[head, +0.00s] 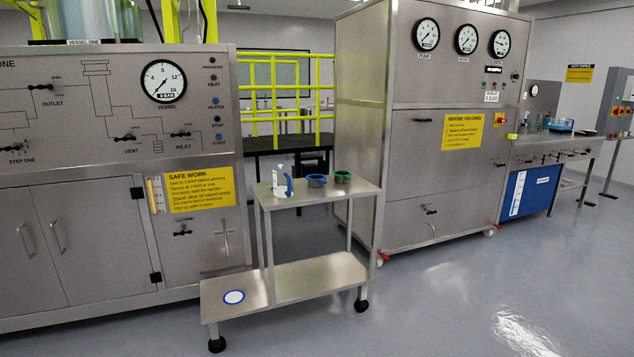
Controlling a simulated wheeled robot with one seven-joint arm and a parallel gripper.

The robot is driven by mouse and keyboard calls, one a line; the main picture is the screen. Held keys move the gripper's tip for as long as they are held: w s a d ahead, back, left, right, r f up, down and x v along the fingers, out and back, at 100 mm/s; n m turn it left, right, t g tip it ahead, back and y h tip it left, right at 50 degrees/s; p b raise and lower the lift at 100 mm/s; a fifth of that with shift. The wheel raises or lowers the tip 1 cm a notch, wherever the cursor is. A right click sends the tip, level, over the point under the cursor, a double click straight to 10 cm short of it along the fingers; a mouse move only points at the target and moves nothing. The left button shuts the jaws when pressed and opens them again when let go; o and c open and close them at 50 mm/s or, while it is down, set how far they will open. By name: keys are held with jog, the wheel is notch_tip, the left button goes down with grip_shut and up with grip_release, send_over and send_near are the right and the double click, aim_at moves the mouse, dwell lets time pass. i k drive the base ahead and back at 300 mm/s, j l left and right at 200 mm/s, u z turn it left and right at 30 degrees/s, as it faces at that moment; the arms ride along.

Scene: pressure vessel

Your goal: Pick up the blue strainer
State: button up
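A small steel trolley (325,195) stands in the middle of the view. On its top shelf sits a dark, round, basket-like piece with a blue rim (317,181), which looks like the blue strainer. A similar piece with a green rim (342,177) sits close to its right. A white bottle with a blue handle (281,182) stands to its left. My gripper does not show in this view.
The trolley's lower step bears a white disc with a blue ring (233,297). A steel panel cabinet (95,230) stands at left, and a tall gauge cabinet (440,160) stands right behind the trolley. The grey floor (450,310) in front is clear.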

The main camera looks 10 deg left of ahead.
aim_at(315, 180)
jog(key=i+j, duration=0.9)
jog(key=i, duration=0.2)
jog(key=i+j+z, duration=0.1)
jog(key=i+j, duration=0.8)
jog(key=i, duration=0.25)
jog(key=i+j, duration=1)
jog(key=i+l+z, duration=0.05)
jog(key=i, duration=0.05)
